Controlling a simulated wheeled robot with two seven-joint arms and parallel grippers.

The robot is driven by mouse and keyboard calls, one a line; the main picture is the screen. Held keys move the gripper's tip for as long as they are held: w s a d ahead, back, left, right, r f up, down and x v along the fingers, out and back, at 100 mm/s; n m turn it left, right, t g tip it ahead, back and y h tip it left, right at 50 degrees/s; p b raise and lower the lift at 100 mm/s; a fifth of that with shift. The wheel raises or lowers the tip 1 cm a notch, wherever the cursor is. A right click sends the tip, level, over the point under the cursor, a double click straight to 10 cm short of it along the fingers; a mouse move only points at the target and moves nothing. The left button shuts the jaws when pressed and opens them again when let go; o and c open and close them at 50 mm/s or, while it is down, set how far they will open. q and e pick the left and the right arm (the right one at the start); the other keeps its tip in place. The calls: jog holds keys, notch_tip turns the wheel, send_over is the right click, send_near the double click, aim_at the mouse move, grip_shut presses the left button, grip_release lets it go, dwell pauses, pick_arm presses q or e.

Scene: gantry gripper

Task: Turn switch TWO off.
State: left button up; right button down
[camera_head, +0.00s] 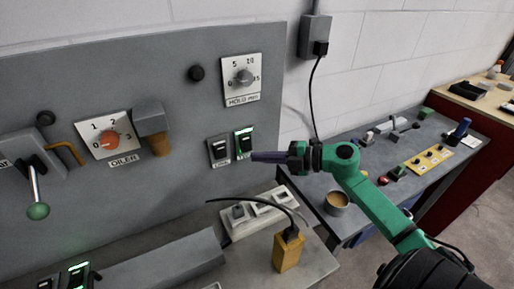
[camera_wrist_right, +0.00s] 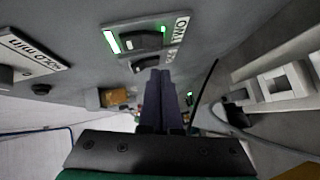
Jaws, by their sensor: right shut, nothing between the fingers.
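Two rocker switches sit side by side on the grey wall panel. The right one, switch TWO (camera_head: 244,142), has a lit green strip at its top. It also shows in the right wrist view (camera_wrist_right: 142,41), upside down, with its green strip lit and its label beside it. The left switch (camera_head: 219,151) is dark. My right gripper (camera_head: 256,156) is shut and empty, its dark fingers pointing at the panel just right of and below switch TWO. In the right wrist view its fingertips (camera_wrist_right: 160,73) are close to the switches; contact cannot be told. My left gripper is out of view.
A HOLD dial (camera_head: 244,78) is above the switches. An OILER dial (camera_head: 109,139) and a green-knobbed lever (camera_head: 38,210) are left. A socket strip (camera_head: 262,213) and a yellow plug block (camera_head: 289,249) with a black cable lie below. A cup (camera_head: 337,201) stands right.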

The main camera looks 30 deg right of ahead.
aim_at(246, 143)
jog(key=w, duration=0.1)
jog(key=w+f, duration=0.1)
jog(key=w, duration=0.1)
jog(key=shift+d, duration=0.2)
